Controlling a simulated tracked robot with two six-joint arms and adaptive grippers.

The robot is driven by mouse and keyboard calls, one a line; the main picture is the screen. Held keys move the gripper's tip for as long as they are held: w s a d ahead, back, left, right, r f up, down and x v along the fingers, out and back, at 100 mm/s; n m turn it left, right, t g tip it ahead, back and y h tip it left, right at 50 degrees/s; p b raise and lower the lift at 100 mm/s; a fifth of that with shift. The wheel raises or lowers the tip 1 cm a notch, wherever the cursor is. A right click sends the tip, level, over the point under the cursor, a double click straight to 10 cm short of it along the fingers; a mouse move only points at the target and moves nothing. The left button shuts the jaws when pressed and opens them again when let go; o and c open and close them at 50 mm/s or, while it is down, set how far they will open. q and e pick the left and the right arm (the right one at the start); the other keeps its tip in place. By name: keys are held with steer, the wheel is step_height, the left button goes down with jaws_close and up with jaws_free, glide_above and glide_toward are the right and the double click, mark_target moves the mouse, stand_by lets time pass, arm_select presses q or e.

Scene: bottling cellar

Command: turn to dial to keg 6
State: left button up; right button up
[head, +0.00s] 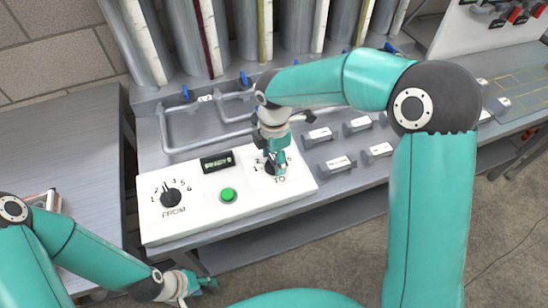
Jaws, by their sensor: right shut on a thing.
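The white control panel (225,219) lies on the bench with two dials. The TO dial (270,168) is at its right end, mostly hidden under my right gripper (277,168). My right gripper reaches down from above and is shut on this dial's knob. The knob's pointer and most of the TO numbers are covered, so its setting cannot be read. The black FROM dial (171,198) is at the left end with its numbers visible around it. My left gripper (202,286) is low at the bottom, in front of the panel and away from it; its finger opening is unclear.
A green button (228,195) and a small dark display (217,162) sit between the dials. Grey pipes (190,148) with blue valve handles run behind the panel. Several small labelled blocks (337,164) stand to the right. Tall grey tanks (232,35) line the back.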

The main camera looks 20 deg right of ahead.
mark_target(274, 160)
steer(key=m+b, duration=0.1)
steer(key=m, duration=0.3)
steer(key=m+b, duration=0.1)
steer(key=m, duration=0.3)
steer(key=shift+w+m, duration=0.1)
steer(key=shift+m, duration=0.2)
steer(key=m+b, duration=0.1)
steer(key=m, duration=0.3)
steer(key=shift+m, duration=0.3)
steer(key=shift+r+m+b, duration=0.1)
steer(key=shift+m+b, duration=0.4)
steer(key=shift+m, duration=1.3)
steer(key=o, duration=1.2)
steer(key=shift+c, duration=0.2)
step_height(274, 160, up, 12)
